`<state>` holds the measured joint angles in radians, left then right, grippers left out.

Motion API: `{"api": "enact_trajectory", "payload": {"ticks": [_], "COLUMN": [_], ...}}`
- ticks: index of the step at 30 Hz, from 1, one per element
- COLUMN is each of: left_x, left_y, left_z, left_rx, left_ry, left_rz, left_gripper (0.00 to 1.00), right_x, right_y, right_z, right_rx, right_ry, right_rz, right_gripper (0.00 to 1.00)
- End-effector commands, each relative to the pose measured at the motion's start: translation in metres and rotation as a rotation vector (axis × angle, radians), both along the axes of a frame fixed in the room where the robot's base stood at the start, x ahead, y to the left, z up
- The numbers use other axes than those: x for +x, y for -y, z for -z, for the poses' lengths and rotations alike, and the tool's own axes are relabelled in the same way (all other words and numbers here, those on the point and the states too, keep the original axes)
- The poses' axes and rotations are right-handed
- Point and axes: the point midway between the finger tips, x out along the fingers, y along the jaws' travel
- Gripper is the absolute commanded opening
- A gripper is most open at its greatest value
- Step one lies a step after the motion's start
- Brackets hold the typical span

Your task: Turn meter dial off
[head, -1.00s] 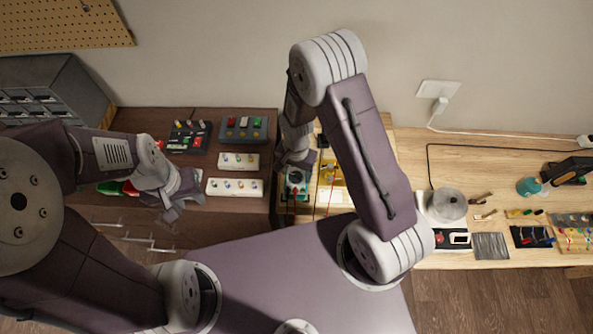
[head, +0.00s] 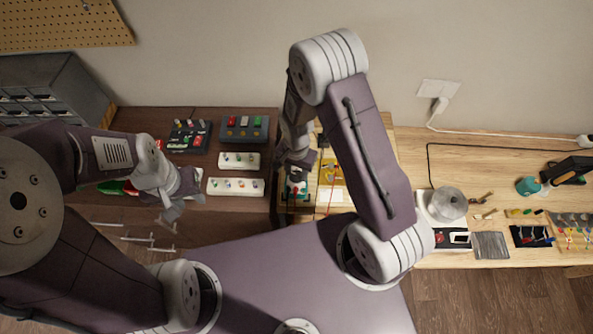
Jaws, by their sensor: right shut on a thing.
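The meter (head: 304,190), a small teal-edged box with red leads, stands on the light wooden bench just left of my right forearm. My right gripper (head: 297,172) points down over the meter's upper part. It is shut on the meter dial, which it hides, so the dial's setting cannot be read. My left gripper (head: 172,213) hangs in front of the dark bench, away from the meter. Its fingers look apart with nothing between them.
A dark cabinet top (head: 240,146) holds pedal-like boxes and two white strips with coloured knobs. A yellow item (head: 331,172) lies right of the meter. A round grey pot (head: 448,203) and small tools stand on the right bench.

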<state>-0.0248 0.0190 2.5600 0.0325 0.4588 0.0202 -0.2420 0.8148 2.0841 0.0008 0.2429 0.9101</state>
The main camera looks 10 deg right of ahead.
Motion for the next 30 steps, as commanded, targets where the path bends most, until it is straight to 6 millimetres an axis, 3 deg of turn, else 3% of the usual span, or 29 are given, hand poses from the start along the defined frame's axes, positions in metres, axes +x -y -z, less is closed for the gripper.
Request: {"api": "enact_trajectory", "payload": {"ticks": [11,30], "left_x": [0.0,0.0], "left_y": [0.0,0.0], "left_z": [0.0006,0.0023], "left_rx": [0.0,0.0], "left_ry": [0.0,0.0], "left_rz": [0.0,0.0], "left_gripper": [0.36,0.36], "right_x": [0.0007,0.0009], "right_y": [-0.0003,-0.0003], "right_z": [-0.0003,-0.0004], "right_rx": [0.001,0.0], "right_ry": [0.002,0.001], "right_rz": [0.144,0.742], "right_gripper": [0.0,0.0]}}
